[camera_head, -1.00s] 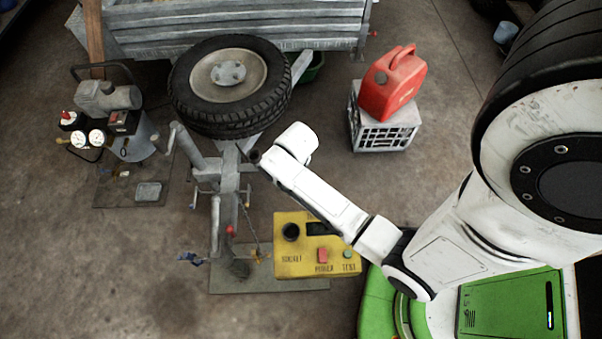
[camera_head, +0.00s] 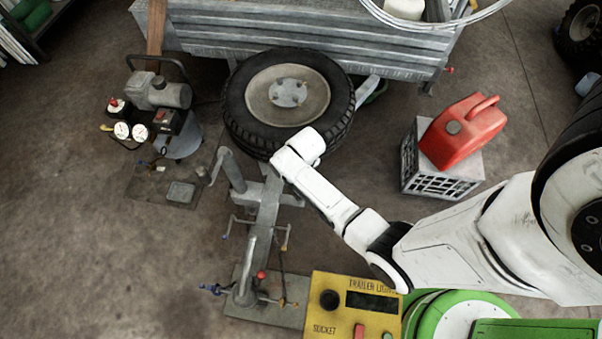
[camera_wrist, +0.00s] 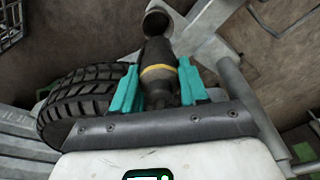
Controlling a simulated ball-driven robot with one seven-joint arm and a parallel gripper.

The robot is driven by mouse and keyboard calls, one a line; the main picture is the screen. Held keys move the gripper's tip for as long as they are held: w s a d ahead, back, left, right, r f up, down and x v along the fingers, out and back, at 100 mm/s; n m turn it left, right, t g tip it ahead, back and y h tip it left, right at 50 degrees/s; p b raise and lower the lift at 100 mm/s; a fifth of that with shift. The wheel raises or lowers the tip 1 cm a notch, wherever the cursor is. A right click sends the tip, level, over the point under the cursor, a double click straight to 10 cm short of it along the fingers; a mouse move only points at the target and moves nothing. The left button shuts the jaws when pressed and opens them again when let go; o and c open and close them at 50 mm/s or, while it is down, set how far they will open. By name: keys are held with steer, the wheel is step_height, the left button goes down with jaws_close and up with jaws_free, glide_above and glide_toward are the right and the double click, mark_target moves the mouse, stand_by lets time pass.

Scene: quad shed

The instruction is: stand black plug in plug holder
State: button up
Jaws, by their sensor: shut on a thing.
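In the wrist view my gripper (camera_wrist: 158,75) has its teal fingers shut on the sides of the black plug (camera_wrist: 158,52), which has a yellow band. The plug points up the picture, toward a dark round cup-like part (camera_wrist: 155,21). This part looks like the plug holder, but I cannot tell for sure, nor whether the plug tip touches it. In the head view my white wrist is over the grey trailer drawbar (camera_head: 268,205), beside the spare tyre; it hides the fingers, the plug and any holder there.
The spare tyre (camera_head: 333,118) is close behind my wrist. A yellow test box (camera_head: 335,322) stands in front. A red fuel can (camera_head: 462,135) on a crate (camera_head: 410,165) is to the right, a compressor (camera_head: 170,95) to the left. Floor at lower left is clear.

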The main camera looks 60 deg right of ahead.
steer(key=shift+f+b, duration=2)
steer(key=shift+f, duration=0.2)
steer(key=shift+f+b, duration=0.45)
steer(key=shift+f, duration=0.2)
steer(key=shift+p, duration=0.45)
steer(key=shift+f+b, duration=1.35)
steer(key=shift+f, duration=0.45)
stand_by(1.1)
steer(key=o, duration=1.2)
steer(key=shift+o, duration=0.2)
steer(key=o, duration=0.4)
